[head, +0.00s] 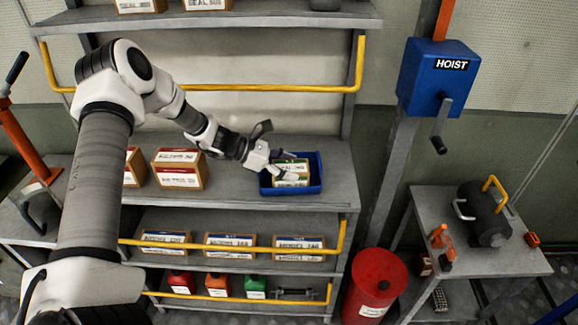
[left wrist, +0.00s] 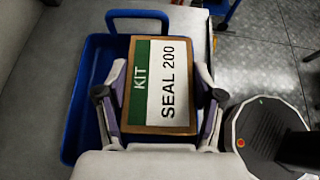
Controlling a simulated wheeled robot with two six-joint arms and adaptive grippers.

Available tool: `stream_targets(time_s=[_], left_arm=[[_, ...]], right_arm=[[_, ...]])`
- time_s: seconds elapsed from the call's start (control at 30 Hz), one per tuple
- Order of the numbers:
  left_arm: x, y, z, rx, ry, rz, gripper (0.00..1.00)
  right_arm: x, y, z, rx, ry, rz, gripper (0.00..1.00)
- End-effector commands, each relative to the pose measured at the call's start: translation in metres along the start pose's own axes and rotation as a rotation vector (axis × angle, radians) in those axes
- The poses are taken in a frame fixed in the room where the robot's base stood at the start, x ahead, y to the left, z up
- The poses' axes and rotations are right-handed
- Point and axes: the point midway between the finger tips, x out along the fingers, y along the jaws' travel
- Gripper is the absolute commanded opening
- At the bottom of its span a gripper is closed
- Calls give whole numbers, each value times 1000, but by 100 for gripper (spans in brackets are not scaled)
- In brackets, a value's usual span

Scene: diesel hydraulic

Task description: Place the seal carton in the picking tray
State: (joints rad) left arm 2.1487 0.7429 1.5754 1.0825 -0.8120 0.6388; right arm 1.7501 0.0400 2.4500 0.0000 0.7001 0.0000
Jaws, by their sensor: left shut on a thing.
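The seal carton (left wrist: 165,80) is a brown box with a green and white label reading KIT SEAL 200 in the left wrist view. My left gripper (head: 286,174) is shut on it, with a finger on each side. In the head view the carton (head: 291,168) shows its green label between the fingers. The picking tray (head: 318,171) is blue and stands at the right end of the middle shelf. In the left wrist view the carton is over the tray (left wrist: 75,120), toward its right side. I cannot tell whether it touches the tray floor. My right gripper is not in view.
Red-labelled cartons (head: 180,169) stand left of the tray on the same shelf. A yellow rail (head: 250,88) crosses above, below the upper shelf. Blue-labelled cartons (head: 230,243) sit one shelf down. A red drum (head: 376,285) and a side table (head: 470,265) stand to the right.

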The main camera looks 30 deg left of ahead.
Motion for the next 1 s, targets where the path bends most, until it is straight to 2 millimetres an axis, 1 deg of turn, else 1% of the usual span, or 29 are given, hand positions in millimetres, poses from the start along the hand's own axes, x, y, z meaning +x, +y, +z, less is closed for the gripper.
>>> stream_targets(time_s=[0.07, 0.1, 0.13, 0.17, 0.47, 0.57, 0.6, 0.67, 0.87, 0.9, 1.0], left_arm=[[2, 0, -4, 0, -1, 0, 19], [2, 0, -3, 0, 0, 0, 74], [1, 0, -3, 0, 0, 0, 85], [1, 0, -2, 0, 0, 0, 92], [1, 0, -2, 0, 0, 0, 92], [-2, 0, 3, 0, 0, 0, 92], [-6, 0, 2, -1, -1, 2, 92], [-16, 1, 2, -1, -3, 3, 92], [-68, 1, 5, -1, -8, 7, 92], [-79, 1, 6, -1, -7, 6, 92], [-102, 1, 6, -1, -6, 4, 92]], right_arm=[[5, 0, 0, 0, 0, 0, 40], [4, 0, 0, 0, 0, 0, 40], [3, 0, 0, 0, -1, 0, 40], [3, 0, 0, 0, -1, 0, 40], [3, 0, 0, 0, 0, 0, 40], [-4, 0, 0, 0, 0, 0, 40], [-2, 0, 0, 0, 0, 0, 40], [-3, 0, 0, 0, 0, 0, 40], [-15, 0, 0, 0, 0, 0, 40], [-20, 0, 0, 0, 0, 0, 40], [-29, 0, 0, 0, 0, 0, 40]])
